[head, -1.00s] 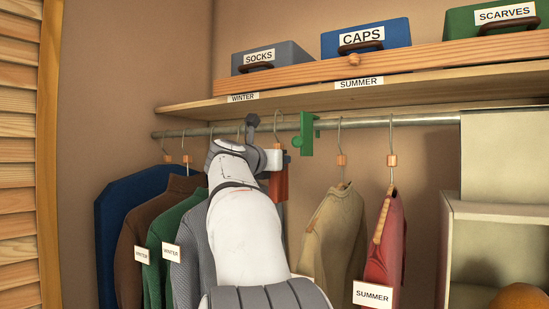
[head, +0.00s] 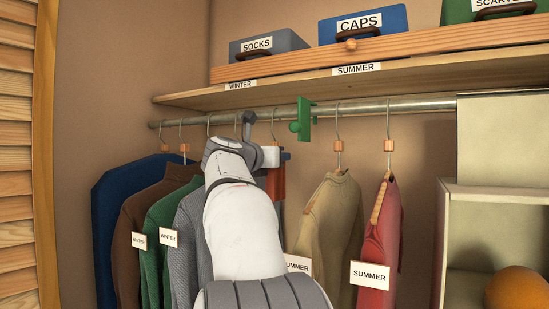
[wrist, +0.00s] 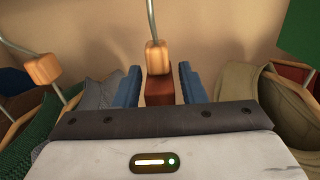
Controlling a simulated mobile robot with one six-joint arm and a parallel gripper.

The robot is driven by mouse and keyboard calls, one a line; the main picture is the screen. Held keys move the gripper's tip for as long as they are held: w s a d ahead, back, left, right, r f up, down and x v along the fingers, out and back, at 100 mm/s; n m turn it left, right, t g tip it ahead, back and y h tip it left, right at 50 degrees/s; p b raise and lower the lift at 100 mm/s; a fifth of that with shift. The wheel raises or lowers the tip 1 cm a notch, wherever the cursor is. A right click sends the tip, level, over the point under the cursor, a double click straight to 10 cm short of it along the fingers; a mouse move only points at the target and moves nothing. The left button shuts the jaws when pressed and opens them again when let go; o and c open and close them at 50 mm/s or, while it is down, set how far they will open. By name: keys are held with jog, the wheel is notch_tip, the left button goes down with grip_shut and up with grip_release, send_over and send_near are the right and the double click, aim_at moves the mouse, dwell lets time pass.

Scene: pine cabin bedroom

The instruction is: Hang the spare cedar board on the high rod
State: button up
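The cedar board (head: 276,186) is a reddish-brown block under a light wood piece with a metal hook (head: 273,122). The high rod (head: 365,107) runs under the shelf. The hook's top is at rod height, between the winter clothes and the green clamp; whether it sits over the rod I cannot tell. My arm hides much of the board in the head view.
A green clamp (head: 304,119) sits on the rod just right of the hook. Dark winter clothes (head: 160,215) hang close on the left. A tan garment (head: 330,215) and a red one (head: 384,235) hang on the right. The shelf (head: 410,72) is above.

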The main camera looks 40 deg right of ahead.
jog(key=shift+o, duration=1.1)
jog(key=b+v, duration=0.1)
jog(key=v, duration=0.6)
jog(key=shift+a+b, duration=0.35)
jog(key=shift+a, duration=0.05)
jog(key=shift+s, duration=0.2)
